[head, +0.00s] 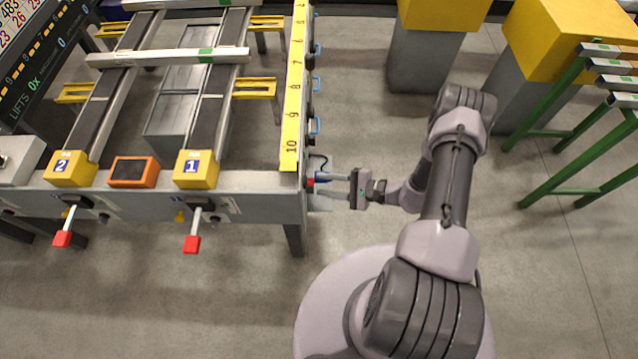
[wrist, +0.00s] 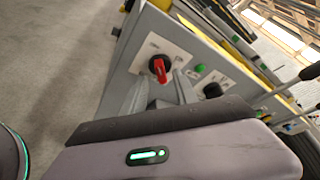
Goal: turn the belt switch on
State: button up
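A red rotary switch knob (wrist: 159,70) on a pale plate shows in the wrist view, on the grey side panel of the runout table. Its handle is roughly upright and slightly tilted; its label is too small to read. In the head view a small red spot (head: 311,183) shows at the table's right end, by my fingertips. My gripper (head: 322,186) points left at this end face. Its two fingers are apart with nothing between them. In the wrist view the fingers (wrist: 168,84) lie just below the knob; I cannot tell whether they touch it.
A green button (wrist: 200,68) and a black knob (wrist: 212,90) sit right of the red knob. Two red-tipped levers (head: 192,244) (head: 62,239) stick out from the table's front. Yellow-topped blocks (head: 433,40) and a green stand (head: 560,130) are at right. Floor between is clear.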

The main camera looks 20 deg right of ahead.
jog(key=shift+x, duration=1.25)
jog(key=shift+w+d, duration=0.1)
grip_shut()
jog(key=shift+r, duration=0.1)
jog(key=shift+w+d+m+g+y+b, duration=0.15)
jog(key=shift+m+g+y+b, duration=0.3)
jog(key=shift+m+g+b, duration=1.3)
jog(key=shift+w+m+g+y+b, duration=0.15)
jog(key=shift+m+g+y+b, duration=0.25)
jog(key=shift+m+g+b, duration=1.25)
jog(key=shift+w+d+m+g+y+b, duration=0.15)
jog(key=shift+m+g+y+b, duration=0.6)
jog(key=shift+m, duration=1.95)
jog(key=shift+a+b, duration=0.1)
jog(key=shift+b, duration=0.3)
